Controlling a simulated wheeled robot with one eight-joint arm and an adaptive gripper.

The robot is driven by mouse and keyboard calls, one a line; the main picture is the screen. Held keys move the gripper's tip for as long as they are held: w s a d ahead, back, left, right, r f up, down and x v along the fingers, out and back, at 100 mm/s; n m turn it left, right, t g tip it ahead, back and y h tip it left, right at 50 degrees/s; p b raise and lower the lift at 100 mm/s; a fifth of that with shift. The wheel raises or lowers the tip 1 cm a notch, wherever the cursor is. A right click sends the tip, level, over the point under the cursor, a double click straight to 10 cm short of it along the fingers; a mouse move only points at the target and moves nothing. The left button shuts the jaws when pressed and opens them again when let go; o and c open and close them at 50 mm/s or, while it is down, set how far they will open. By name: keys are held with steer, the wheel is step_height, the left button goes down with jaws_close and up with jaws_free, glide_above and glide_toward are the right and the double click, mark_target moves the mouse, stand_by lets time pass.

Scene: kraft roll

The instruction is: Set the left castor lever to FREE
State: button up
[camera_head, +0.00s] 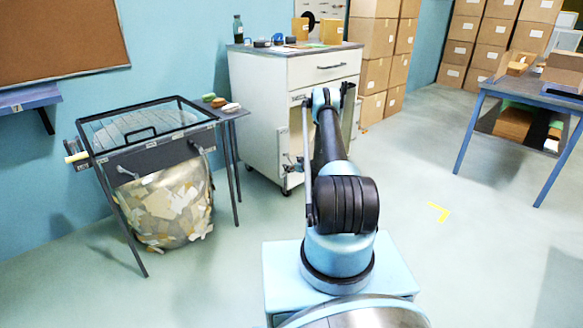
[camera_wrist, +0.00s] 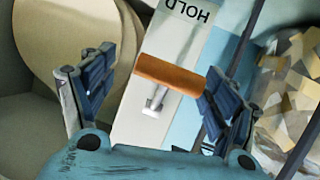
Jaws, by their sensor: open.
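In the wrist view, an orange-brown cylindrical handle (camera_wrist: 170,75) on a short metal stem stands in front of a pale panel (camera_wrist: 190,42). The panel bears the word HOLD, upside down in this view. No FREE mark shows. My gripper (camera_wrist: 157,72) is open, one finger on each side of the handle. The right finger overlaps or nearly meets the handle's right end; I cannot tell whether they touch. In the head view, the white cabinet (camera_head: 262,110) stands on castors (camera_head: 286,190); my arm hides part of its front, and I cannot make out the lever clearly there.
A large beige rounded form (camera_wrist: 65,40) is left of the panel in the wrist view. A framed bin of paper scraps (camera_head: 170,205) stands left of the cabinet. Stacked cartons (camera_head: 375,55) are behind it, and a blue table (camera_head: 470,115) is at right.

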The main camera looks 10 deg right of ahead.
steer(key=shift+c, duration=0.2)
steer(key=shift+a, duration=0.15)
steer(key=c, duration=1.6)
steer(key=shift+c, duration=0.3)
